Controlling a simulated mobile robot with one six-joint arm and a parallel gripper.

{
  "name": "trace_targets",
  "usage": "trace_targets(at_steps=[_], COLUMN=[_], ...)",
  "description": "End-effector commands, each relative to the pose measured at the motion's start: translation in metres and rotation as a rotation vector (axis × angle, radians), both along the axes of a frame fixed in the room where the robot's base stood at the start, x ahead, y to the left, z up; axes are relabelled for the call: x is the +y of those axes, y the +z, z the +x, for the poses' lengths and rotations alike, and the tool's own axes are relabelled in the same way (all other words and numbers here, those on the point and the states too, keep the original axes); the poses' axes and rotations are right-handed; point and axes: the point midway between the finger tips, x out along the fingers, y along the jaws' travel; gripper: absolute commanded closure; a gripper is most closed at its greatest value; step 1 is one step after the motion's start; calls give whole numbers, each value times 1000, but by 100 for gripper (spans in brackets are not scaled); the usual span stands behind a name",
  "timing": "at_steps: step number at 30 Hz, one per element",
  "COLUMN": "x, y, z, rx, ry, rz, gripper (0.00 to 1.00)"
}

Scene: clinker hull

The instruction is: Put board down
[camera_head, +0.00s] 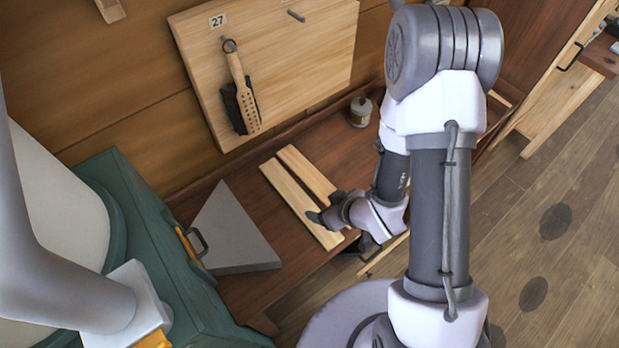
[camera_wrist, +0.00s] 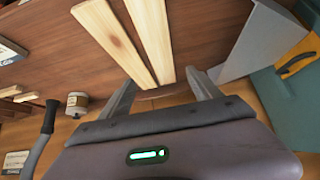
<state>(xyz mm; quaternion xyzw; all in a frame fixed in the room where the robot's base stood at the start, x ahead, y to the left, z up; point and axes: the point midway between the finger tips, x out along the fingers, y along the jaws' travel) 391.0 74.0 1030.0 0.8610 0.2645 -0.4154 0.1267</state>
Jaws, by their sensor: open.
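Two pale wooden boards lie side by side, with a narrow gap between them, on the reddish-brown bench top. In the head view the left board (camera_head: 299,203) and the right board (camera_head: 307,174) lie flat. My gripper (camera_head: 325,216) is by their near ends and partly covers them there. In the wrist view my gripper (camera_wrist: 160,92) is open, its fingers apart. The ends of the left board (camera_wrist: 112,38) and right board (camera_wrist: 152,35) appear between the fingers, with no visible grip on either. I cannot tell if a finger touches a board.
A grey wedge-shaped block (camera_head: 228,235) lies left of the boards, beside a green case (camera_head: 185,285). A small can (camera_head: 360,112) stands toward the back. A brush (camera_head: 240,88) hangs on a wooden panel (camera_head: 300,75) behind. Bare bench (camera_head: 330,143) lies beyond the boards.

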Motion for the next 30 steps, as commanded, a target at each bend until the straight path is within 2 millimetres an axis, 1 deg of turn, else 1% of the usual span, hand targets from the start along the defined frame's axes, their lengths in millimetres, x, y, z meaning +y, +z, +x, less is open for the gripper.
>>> trace_targets(at_steps=[1, 4, 9, 15, 18, 21, 26, 30], x=[2, 6, 13, 16, 28, 36, 43, 55], y=[-14, -29, -41, -53, -73, -88, -102, -127], z=[3, 10, 19, 26, 41, 53, 64, 77], rx=[-5, -7, -6, -10, 1, 0, -1, -1], ry=[3, 2, 5, 1, 1, 1, 0, 1], rz=[2, 1, 7, -4, -2, -2, -3, -2], gripper=[27, 27, 27, 27, 27, 27, 27, 27])
